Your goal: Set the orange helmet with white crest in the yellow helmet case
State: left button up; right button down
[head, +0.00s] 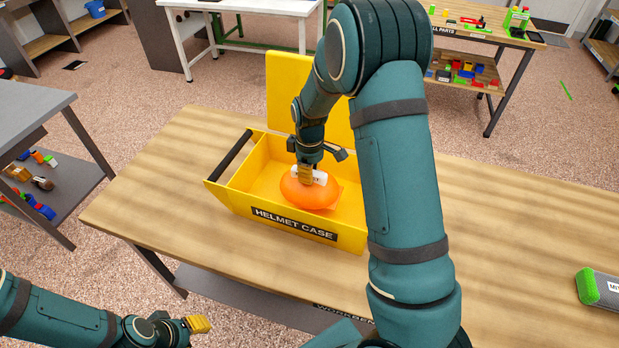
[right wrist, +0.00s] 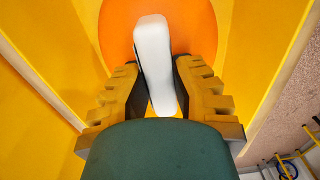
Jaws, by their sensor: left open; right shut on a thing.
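The orange helmet (head: 308,192) sits inside the yellow helmet case (head: 240,205), which stands open on the wooden table with its lid raised at the back. My right gripper (head: 306,172) reaches down into the case and is shut on the helmet's white crest. In the right wrist view the two fingers press on both sides of the white crest (right wrist: 154,60), with the orange helmet (right wrist: 190,30) beneath it. I cannot tell whether the helmet touches the case floor. My left gripper (head: 200,324) is open and empty, low at the front left, away from the case.
The case has a black handle (head: 233,156) at its left end. The wooden table (head: 150,185) is clear left of the case. My right arm hides the case's right part.

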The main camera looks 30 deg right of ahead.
jog(key=shift+f, duration=0.95)
jog(key=shift+f, duration=0.2)
jog(key=c, duration=1)
grip_release()
jog(key=shift+o, duration=0.2)
jog(key=shift+r, duration=0.1)
jog(key=shift+r, duration=0.4)
notch_tip(320, 180, up, 12)
jog(key=shift+w+f+p, duration=0.1)
jog(key=shift+f+p, duration=0.15)
jog(key=shift+p, duration=0.75)
